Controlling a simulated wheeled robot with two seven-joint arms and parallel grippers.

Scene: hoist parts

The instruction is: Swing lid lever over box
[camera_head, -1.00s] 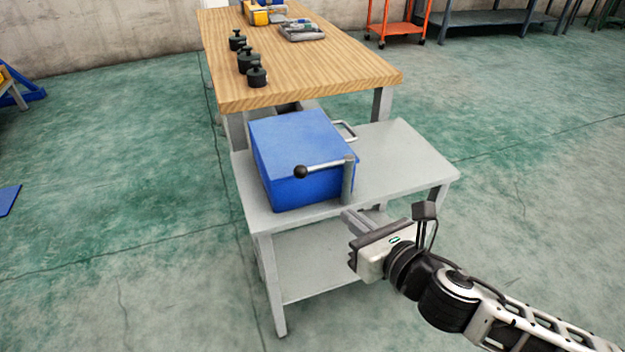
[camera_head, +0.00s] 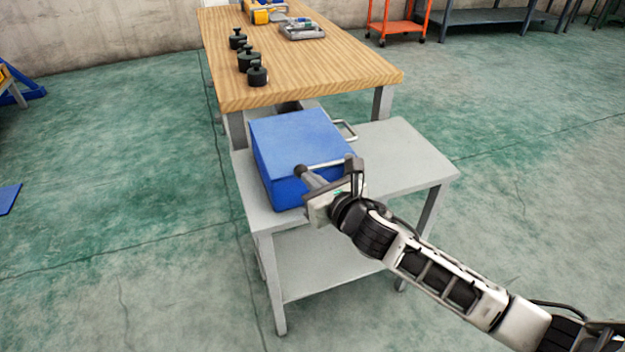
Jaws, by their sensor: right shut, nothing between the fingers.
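The blue box (camera_head: 300,142) sits on the grey side table with its lid down. The lid lever (camera_head: 328,163) is a thin metal rod running across the near edge of the lid, with a dark knob at its left end. My right gripper (camera_head: 303,174) is shut and empty, its fingertips at the knob and partly hiding it. I cannot tell whether the fingertips touch the knob. The lever's post at the right is mostly hidden behind my right gripper and wrist. My left gripper is not in view.
The grey table (camera_head: 408,157) has bare top to the right of the box. A metal handle (camera_head: 346,130) sticks out at the box's right side. A wooden workbench (camera_head: 310,70) behind holds several black weights (camera_head: 248,60) and a tray (camera_head: 302,31).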

